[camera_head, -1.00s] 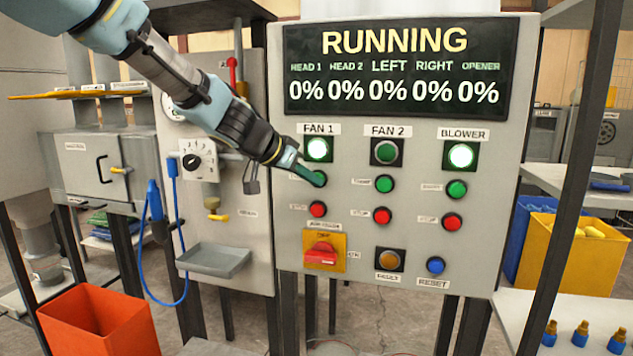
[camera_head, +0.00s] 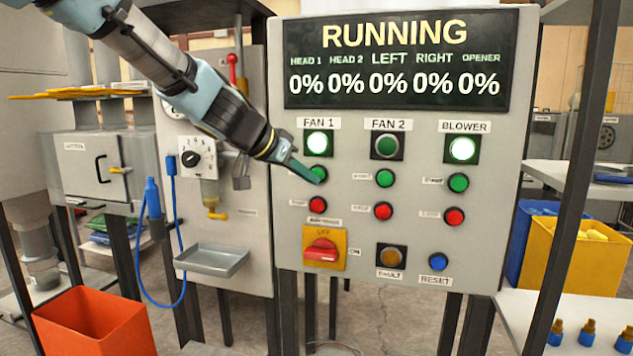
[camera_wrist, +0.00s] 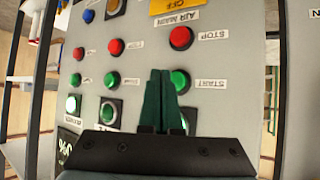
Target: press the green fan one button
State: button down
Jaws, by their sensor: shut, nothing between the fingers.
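The green FAN 1 start button (camera_head: 318,172) sits on the grey panel below the lit FAN 1 lamp (camera_head: 319,144). My gripper (camera_head: 317,181) is shut and empty, with its green fingertips at the lower left edge of that button. In the wrist view the shut fingers (camera_wrist: 160,76) stand just left of the green button (camera_wrist: 180,81) by the START label. I cannot tell whether the tips touch the button or the panel. The red stop button (camera_head: 318,205) is below the fingertips.
The screen (camera_head: 398,62) reads RUNNING with every value at 0%. The FAN 2 lamp (camera_head: 387,146) is dark and the BLOWER lamp (camera_head: 463,148) is lit. A red rotary switch (camera_head: 322,249) is lower on the panel. A padlock (camera_head: 241,178) hangs left of the panel.

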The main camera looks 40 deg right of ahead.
jog(key=shift+s+a+b, duration=0.5)
jog(key=shift+a+b, duration=0.2)
jog(key=shift+a, duration=0.05)
jog(key=shift+s+a+b, duration=0.5)
jog(key=shift+a+b, duration=0.15)
jog(key=shift+a, duration=0.1)
